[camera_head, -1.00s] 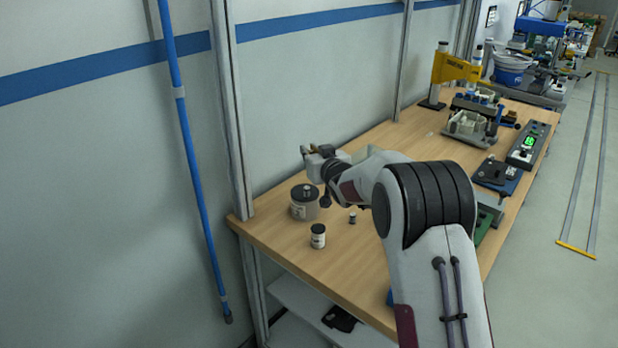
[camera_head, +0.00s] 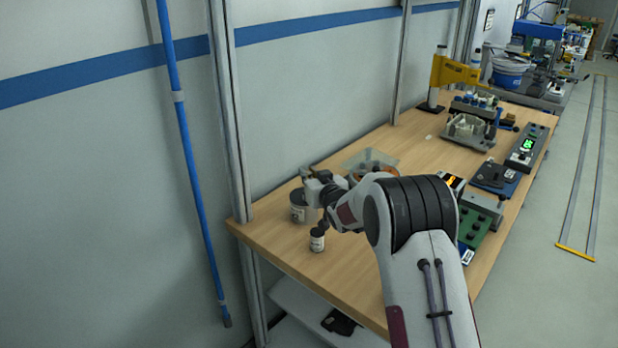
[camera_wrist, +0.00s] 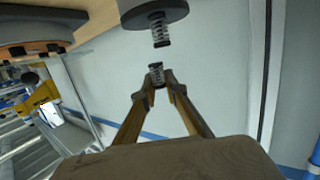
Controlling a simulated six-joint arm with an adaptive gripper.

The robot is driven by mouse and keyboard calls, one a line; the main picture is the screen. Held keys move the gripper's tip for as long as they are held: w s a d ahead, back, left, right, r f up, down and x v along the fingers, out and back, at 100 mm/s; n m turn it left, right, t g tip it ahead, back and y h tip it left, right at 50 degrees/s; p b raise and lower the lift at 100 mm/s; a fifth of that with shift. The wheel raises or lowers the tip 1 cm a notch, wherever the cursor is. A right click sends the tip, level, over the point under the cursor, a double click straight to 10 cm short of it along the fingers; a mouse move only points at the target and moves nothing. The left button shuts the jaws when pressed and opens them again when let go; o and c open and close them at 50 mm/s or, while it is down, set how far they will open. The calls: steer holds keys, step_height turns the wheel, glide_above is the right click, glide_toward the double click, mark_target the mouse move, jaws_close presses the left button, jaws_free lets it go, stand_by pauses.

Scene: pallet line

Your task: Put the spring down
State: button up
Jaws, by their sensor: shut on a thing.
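In the wrist view my gripper (camera_wrist: 157,80) is shut on a small dark coil spring (camera_wrist: 156,72), held between the fingertips. A grey round canister (camera_wrist: 150,14) is beyond the tips, and a similar coil piece (camera_wrist: 160,29) stands out from its lid, apart from the held spring. This view is turned over, with the table at the top. The held spring is too small to make out there.
A clear tray (camera_head: 384,156) with an orange-brown ring lies behind the arm. A green board (camera_head: 474,228) and several devices are to the right. The wall is close behind.

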steer(key=shift+f, duration=0.6)
steer(key=shift+f, duration=0.3)
steer(key=o, duration=0.8)
steer(key=shift+r, duration=0.1)
steer(key=shift+r, duration=0.3)
steer(key=shift+v, duration=6)
steer(key=shift+f, duration=0.1)
steer(key=shift+d, duration=0.1)
